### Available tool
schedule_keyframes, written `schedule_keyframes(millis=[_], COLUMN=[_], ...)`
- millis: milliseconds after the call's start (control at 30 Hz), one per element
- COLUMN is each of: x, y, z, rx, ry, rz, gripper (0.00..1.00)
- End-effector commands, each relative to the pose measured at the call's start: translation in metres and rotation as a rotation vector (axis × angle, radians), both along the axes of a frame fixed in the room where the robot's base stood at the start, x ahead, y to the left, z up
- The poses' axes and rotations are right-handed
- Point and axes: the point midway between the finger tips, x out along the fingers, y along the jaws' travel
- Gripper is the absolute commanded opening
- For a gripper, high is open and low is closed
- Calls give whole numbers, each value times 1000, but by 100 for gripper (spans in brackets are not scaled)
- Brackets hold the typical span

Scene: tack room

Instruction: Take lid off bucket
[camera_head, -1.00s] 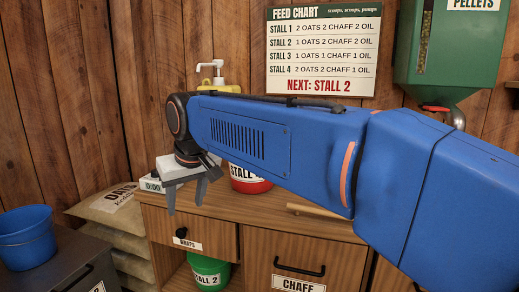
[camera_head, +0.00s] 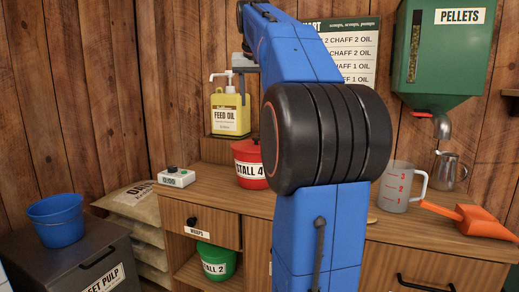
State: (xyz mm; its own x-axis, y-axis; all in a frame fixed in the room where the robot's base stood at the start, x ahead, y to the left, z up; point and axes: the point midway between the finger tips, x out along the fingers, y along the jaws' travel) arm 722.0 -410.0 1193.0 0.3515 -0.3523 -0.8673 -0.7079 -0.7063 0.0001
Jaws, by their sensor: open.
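A red bucket (camera_head: 248,174) with a white "STALL 4" label stands on the wooden counter, just left of my arm's big black joint, which hides its right edge. A red lid (camera_head: 246,150) with a small knob appears to sit on it. My gripper (camera_head: 243,78) is a small grey shape at the far end of my arm, above and behind the bucket and close to the yellow feed oil bottle (camera_head: 230,112). It is open and apart from the lid; my arm hides part of it.
A small dial box (camera_head: 176,178) stands left of the bucket. A measuring jug (camera_head: 398,187) and an orange scoop (camera_head: 485,221) are on the right. A blue bucket (camera_head: 56,222) sits on a dark bin; a green bucket (camera_head: 215,262) is on the shelf below.

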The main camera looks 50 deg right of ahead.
Motion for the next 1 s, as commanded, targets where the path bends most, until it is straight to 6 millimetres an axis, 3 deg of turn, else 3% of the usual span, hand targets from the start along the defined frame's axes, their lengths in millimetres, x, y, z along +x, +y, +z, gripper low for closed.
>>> schedule_keyframes(millis=[600, 1000], x=[35, 44], y=[-35, -46], z=[-87, -108], rx=[2, 1], ry=[2, 1], rz=[0, 0], gripper=[47, 47])
